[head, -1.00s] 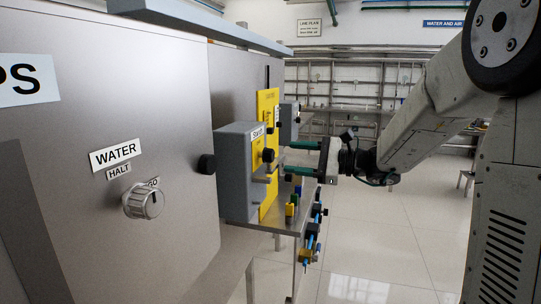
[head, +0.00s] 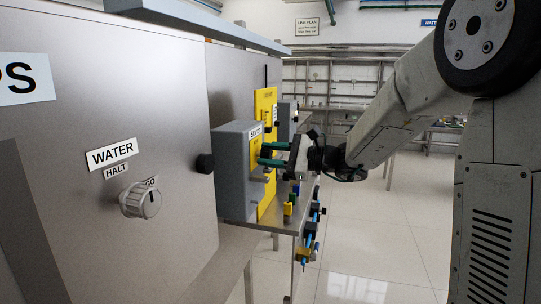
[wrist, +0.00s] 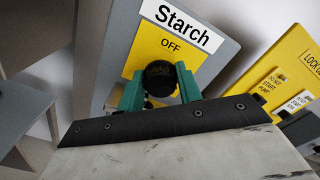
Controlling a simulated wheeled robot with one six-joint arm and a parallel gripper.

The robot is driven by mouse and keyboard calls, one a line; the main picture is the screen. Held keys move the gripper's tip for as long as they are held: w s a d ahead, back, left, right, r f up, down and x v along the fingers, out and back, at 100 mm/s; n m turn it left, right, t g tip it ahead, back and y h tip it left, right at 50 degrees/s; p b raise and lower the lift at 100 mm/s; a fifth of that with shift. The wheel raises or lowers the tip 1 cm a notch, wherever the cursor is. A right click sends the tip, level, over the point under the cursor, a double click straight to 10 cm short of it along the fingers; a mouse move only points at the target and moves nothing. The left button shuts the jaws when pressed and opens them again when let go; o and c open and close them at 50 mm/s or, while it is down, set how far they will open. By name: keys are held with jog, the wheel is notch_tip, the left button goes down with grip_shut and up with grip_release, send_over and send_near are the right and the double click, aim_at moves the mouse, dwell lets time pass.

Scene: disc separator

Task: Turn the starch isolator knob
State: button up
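The starch isolator is a grey box (head: 232,175) with a yellow front plate, seen on the left-middle of the head view. In the wrist view its white "Starch" label (wrist: 180,22) sits above the word "OFF" on the plate. Its round black knob (wrist: 160,77) is just below "OFF". My gripper (wrist: 160,82) has its two green fingers on either side of the knob, close against it. In the head view the fingers (head: 272,154) reach the box front and hide the knob. The knob's pointer mark cannot be made out.
A yellow lockout board (head: 268,208) stands just behind the box; its tags show right in the wrist view. A steel cabinet with a silver WATER knob (head: 141,200) fills the left. Small coloured padlocks (head: 290,207) are below the gripper. The floor at right is clear.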

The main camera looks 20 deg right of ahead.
jog(key=shift+m, duration=1.5)
jog(key=o, duration=1)
jog(key=v, duration=0.8)
jog(key=shift+w, duration=0.1)
